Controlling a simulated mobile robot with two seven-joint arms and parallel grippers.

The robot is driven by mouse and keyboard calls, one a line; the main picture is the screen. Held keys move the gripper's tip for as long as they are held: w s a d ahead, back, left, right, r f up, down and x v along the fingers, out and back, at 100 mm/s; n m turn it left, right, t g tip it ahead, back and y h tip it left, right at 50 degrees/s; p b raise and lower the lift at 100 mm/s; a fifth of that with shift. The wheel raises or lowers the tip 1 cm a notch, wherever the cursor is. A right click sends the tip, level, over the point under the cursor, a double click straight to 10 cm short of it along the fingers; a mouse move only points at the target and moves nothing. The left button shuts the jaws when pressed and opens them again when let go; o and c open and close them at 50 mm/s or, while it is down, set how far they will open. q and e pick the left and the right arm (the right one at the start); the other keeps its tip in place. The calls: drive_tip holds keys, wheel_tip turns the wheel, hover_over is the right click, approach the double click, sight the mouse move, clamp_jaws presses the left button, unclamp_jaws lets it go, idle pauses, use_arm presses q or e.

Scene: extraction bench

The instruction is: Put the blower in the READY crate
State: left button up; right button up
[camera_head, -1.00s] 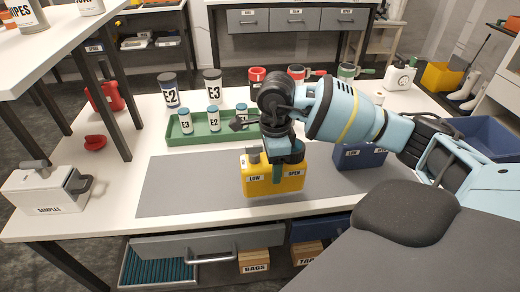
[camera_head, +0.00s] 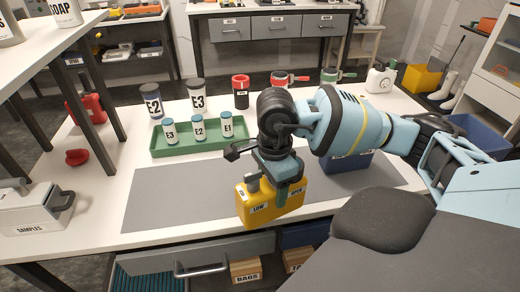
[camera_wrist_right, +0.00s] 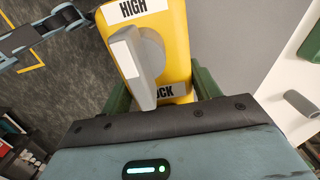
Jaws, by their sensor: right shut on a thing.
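My right gripper (camera_head: 278,182) is shut on a yellow box (camera_head: 262,212) with LOW and OPEN labels, over the front of the grey mat. In the right wrist view the yellow box (camera_wrist_right: 177,45) shows HIGH, a partly hidden label and a grey lever between green fingers. The box is tilted in the head view; I cannot tell whether it touches the bench. No label names the blower, so I cannot tell whether the yellow box is it. A blue crate (camera_head: 484,138) stands at the far right; no READY label is readable.
A green tray (camera_head: 190,147) holds small white bottles, with larger E2 and E3 jars behind. A dark blue box (camera_head: 345,178) stands behind my right gripper. A SAMPLES box (camera_head: 30,212) stands left. The mat's left part (camera_head: 165,197) is clear.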

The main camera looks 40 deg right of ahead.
sight(248, 189)
drive_tip(key=a+n, duration=0.1)
drive_tip(key=n, duration=0.2)
drive_tip(key=w+a+n, duration=0.1)
drive_tip(key=a+n, duration=0.1)
drive_tip(key=n, duration=0.1)
drive_tip(key=w+a+r+n, duration=0.1)
drive_tip(key=a+n, duration=0.1)
drive_tip(key=shift+r+n, duration=0.1)
drive_tip(key=shift+n, duration=0.3)
drive_tip(key=w+a+r+n, duration=0.2)
drive_tip(key=a+n, duration=0.4)
drive_tip(key=n, duration=0.6)
drive_tip(key=shift+d, duration=0.1)
